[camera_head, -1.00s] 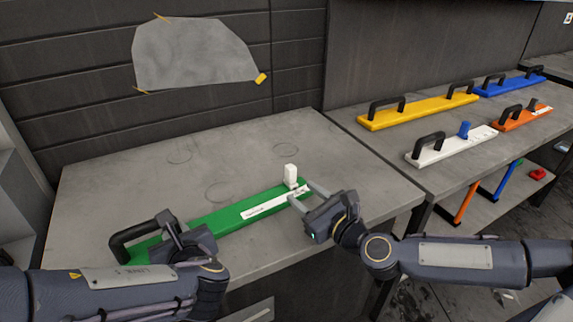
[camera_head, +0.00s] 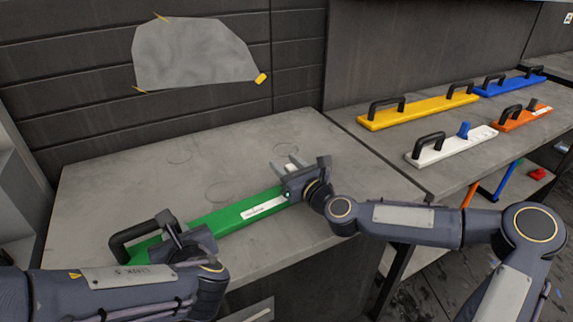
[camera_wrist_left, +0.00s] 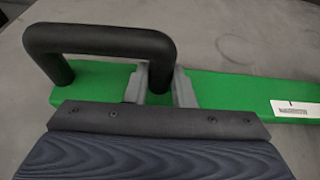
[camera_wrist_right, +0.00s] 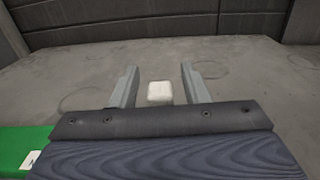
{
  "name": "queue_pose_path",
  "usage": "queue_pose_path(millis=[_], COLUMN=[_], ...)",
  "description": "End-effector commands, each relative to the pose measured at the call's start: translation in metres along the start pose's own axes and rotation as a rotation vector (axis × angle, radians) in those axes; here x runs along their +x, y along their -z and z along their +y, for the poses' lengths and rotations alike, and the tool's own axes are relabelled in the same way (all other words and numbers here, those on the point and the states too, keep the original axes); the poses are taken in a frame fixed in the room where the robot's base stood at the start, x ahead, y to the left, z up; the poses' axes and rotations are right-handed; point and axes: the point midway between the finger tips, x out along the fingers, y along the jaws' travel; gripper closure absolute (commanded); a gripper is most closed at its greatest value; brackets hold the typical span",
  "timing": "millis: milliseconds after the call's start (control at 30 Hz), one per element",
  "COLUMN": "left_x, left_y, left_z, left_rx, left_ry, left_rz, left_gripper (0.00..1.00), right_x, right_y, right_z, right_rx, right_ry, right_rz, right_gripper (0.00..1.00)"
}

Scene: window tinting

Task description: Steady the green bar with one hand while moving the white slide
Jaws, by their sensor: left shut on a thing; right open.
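The green bar (camera_head: 217,219) lies on the grey table, with a black handle (camera_wrist_left: 95,42) at its left end and a white label (camera_wrist_left: 296,108). My left gripper (camera_wrist_left: 160,85) is shut on one leg of the black handle. The white slide (camera_wrist_right: 160,92) shows in the right wrist view as a small white block between the fingers of my right gripper (camera_wrist_right: 158,88). That gripper is open, with a gap on both sides of the slide. In the head view my right gripper (camera_head: 289,166) covers the bar's right end and hides much of the slide.
A second table on the right carries a yellow bar (camera_head: 420,111), a white bar (camera_head: 455,145), an orange bar (camera_head: 520,119) and a blue bar (camera_head: 510,85). A grey sheet (camera_head: 190,52) is taped to the wall. The grey table (camera_head: 130,165) is clear behind the green bar.

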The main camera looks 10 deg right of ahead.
Motion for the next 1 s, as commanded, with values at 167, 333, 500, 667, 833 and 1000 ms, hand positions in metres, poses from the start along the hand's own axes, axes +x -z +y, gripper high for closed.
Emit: queue_pose_path(millis=[167, 333, 500, 667, 833, 1000], left_x=[0.000, 0.000, 0.000, 0.000, 0.000, -0.001], left_y=[-0.002, -0.002, -0.002, -0.002, -0.002, -0.002], left_z=[-0.001, -0.001, -0.001, -0.001, -0.001, -0.001], left_rx=[-0.004, -0.004, -0.004, -0.004, -0.004, -0.004], left_ry=[0.002, 0.002, 0.001, 0.001, 0.001, 0.002], left_rz=[-0.004, -0.004, -0.004, -0.004, -0.004, -0.004], left_gripper=[1.00, 1.00, 1.00, 1.00, 1.00, 1.00], right_x=[0.003, 0.003, 0.003, 0.003, 0.003, 0.003], right_y=[0.000, 0.000, 0.000, 0.000, 0.000, -0.001], right_z=[0.000, 0.000, 0.000, 0.000, 0.000, 0.022], right_rx=[0.000, 0.000, 0.000, 0.000, 0.000, 0.001], right_ry=[0.001, 0.001, 0.001, 0.000, 0.000, -0.008], right_rz=[0.001, 0.001, 0.001, 0.000, 0.000, -0.002], right_gripper=[0.58, 0.62, 0.84, 1.00, 1.00, 1.00])
